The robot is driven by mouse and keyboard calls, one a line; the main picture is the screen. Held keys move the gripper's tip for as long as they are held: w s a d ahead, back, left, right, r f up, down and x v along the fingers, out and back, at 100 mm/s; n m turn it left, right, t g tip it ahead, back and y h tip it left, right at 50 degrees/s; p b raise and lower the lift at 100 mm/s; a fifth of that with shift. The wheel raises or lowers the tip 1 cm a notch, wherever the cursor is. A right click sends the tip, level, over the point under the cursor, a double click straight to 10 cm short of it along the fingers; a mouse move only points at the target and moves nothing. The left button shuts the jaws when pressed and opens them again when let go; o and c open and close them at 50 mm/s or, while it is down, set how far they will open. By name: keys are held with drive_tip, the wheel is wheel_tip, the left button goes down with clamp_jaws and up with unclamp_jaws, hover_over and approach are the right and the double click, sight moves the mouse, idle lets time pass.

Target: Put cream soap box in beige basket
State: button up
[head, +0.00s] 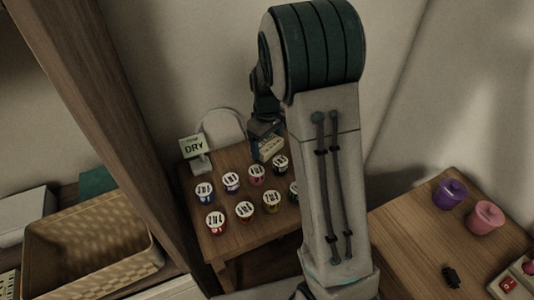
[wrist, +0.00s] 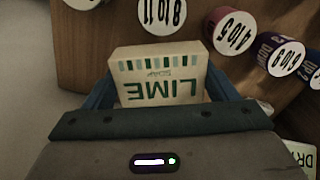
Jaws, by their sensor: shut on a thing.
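The cream soap box (wrist: 160,75), with green "LIME" lettering and a striped band, is held between the fingers of my gripper (wrist: 160,98) in the wrist view. In the head view the box (head: 269,148) shows above the back of the small wooden table, partly hidden by my gripper (head: 264,133). My gripper is shut on it. The beige basket (head: 62,233) stands on a shelf at the lower left of the head view, well apart from my gripper. Its visible inside looks empty.
Several lidded pots (head: 245,210) stand on the small table (head: 262,227), beside a "DRY" sign (head: 194,146). A wooden upright (head: 125,130) stands between table and basket. Purple (head: 449,193) and pink (head: 485,217) jars stand on a right-hand table. My arm hides part of the scene.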

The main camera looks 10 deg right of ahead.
drive_tip(key=shift+w+f+b, duration=0.1)
drive_tip(key=shift+f+b, duration=1.2)
drive_tip(key=shift+f, duration=0.75)
drive_tip(key=shift+f, duration=0.1)
drive_tip(key=o, duration=1)
